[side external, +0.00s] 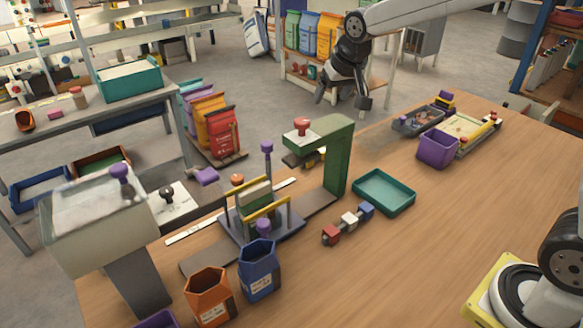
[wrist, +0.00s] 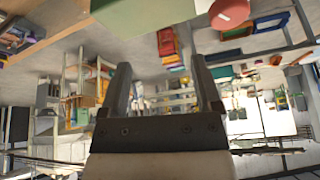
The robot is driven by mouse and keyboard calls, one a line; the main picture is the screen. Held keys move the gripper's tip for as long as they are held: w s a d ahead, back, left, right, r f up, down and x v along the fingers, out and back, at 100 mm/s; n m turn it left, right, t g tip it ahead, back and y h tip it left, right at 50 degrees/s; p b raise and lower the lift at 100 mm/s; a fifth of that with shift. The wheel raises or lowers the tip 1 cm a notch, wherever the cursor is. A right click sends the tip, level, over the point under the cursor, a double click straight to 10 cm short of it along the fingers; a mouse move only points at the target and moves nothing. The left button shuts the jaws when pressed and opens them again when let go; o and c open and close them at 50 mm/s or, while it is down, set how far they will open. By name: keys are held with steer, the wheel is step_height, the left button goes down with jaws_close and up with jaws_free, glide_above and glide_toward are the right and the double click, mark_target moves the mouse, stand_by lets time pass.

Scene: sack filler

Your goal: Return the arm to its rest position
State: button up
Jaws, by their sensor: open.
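My gripper (side external: 343,98) is raised in the air past the far edge of the table in the side external view. In the wrist view my gripper (wrist: 163,88) shows two dark fingers spread apart with nothing between them. The wrist view looks out across the room, with the green press frame (wrist: 140,10) and its red knob (wrist: 229,13) at the top edge. In the side external view the green frame (side external: 340,160) stands on the table, apart from my gripper.
The wooden table (side external: 430,230) holds a teal tray (side external: 384,192), a purple bin (side external: 437,149), small coloured blocks (side external: 349,218), an orange sack (side external: 208,297) and a blue sack (side external: 258,270). A hopper (side external: 98,222) stands at the left. The table's right side is mostly clear.

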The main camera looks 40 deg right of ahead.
steer(key=s+a+f+n+g, duration=0.1)
steer(key=s+f, duration=0.6)
steer(key=s, duration=0.3)
steer(key=s+f+n+g+y, duration=0.1)
steer(key=s+f+n, duration=0.1)
steer(key=s+f, duration=0.6)
steer(key=s, duration=0.3)
steer(key=shift+a+g, duration=0.3)
steer(key=shift+a, duration=0.1)
